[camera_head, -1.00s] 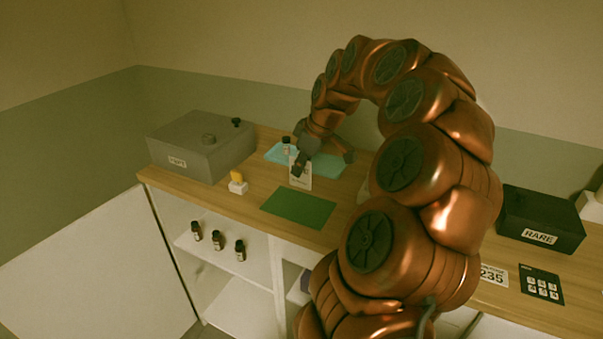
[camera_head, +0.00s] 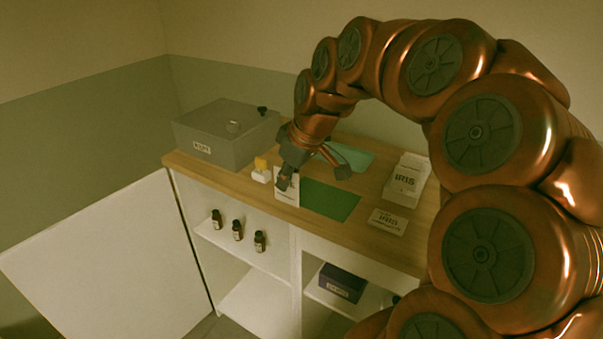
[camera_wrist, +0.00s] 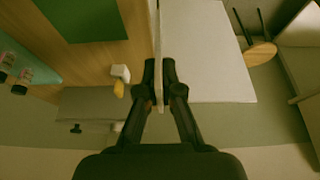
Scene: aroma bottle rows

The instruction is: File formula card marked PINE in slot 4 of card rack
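My gripper (camera_head: 287,178) is shut on a white card (camera_head: 286,192), held upright near the counter's front edge, left of the dark green mat (camera_head: 330,199). Small print on the card is too blurred to read, so I cannot confirm PINE. In the wrist view the card (camera_wrist: 158,40) shows edge-on between the two fingertips (camera_wrist: 160,80). A white block-like holder (camera_head: 406,180) marked IRIS, possibly the card rack, stands right of the mat. A flat label (camera_head: 388,222) also reading IRIS lies before it. No slot numbers are legible.
A grey box (camera_head: 228,135) stands at the counter's left end. A small white item with a yellow top (camera_head: 261,170) is close left of the card. A light teal mat (camera_head: 348,157) lies behind. Several dark bottles (camera_head: 238,230) stand on the shelf below.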

